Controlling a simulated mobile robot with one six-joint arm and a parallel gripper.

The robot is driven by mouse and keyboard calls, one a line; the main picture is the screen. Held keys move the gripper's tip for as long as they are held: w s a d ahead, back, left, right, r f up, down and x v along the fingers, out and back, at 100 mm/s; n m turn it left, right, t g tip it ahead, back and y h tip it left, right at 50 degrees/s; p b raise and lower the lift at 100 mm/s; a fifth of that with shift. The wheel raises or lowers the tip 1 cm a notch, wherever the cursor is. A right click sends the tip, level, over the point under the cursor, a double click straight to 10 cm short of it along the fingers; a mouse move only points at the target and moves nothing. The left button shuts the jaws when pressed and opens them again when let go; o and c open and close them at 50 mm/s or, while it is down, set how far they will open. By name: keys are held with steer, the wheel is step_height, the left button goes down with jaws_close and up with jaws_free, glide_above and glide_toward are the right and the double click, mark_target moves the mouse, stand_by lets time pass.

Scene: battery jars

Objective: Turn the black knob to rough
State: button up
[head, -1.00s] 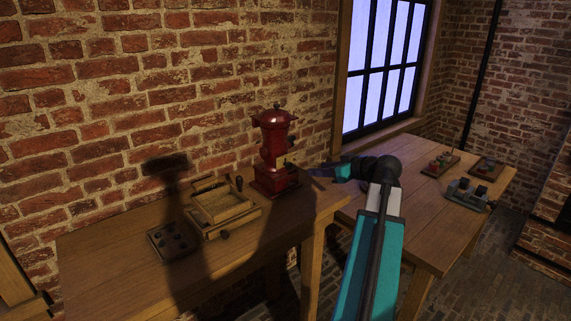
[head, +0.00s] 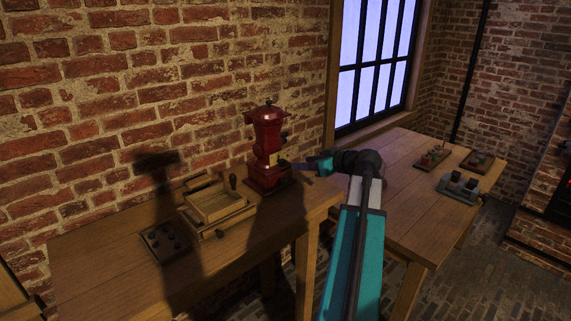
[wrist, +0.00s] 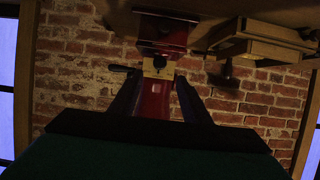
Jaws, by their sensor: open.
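The red grinder (head: 267,135) stands upright at the right end of the near wooden table, by the brick wall. In the wrist view, which is upside down, its red body (wrist: 155,100) shows with a pale brass plate (wrist: 150,73). The small black knob (wrist: 160,62) sits on that plate. My gripper (wrist: 159,78) is open, with one dark finger on each side of the grinder's front, around the knob's line. I cannot tell whether the fingers touch anything. In the head view my gripper (head: 291,164) is close to the grinder's right side. The knob's setting is not readable.
A wooden tray-like box (head: 215,208) sits left of the grinder, with a small tray of dark round pieces (head: 165,242) beside it. A second table (head: 400,185) at right bears several small items. A dark handle (wrist: 120,68) sticks out beside the grinder's plate.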

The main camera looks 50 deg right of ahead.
mark_target(284, 163)
steer(key=p+x, duration=0.3)
steer(key=x, duration=0.8)
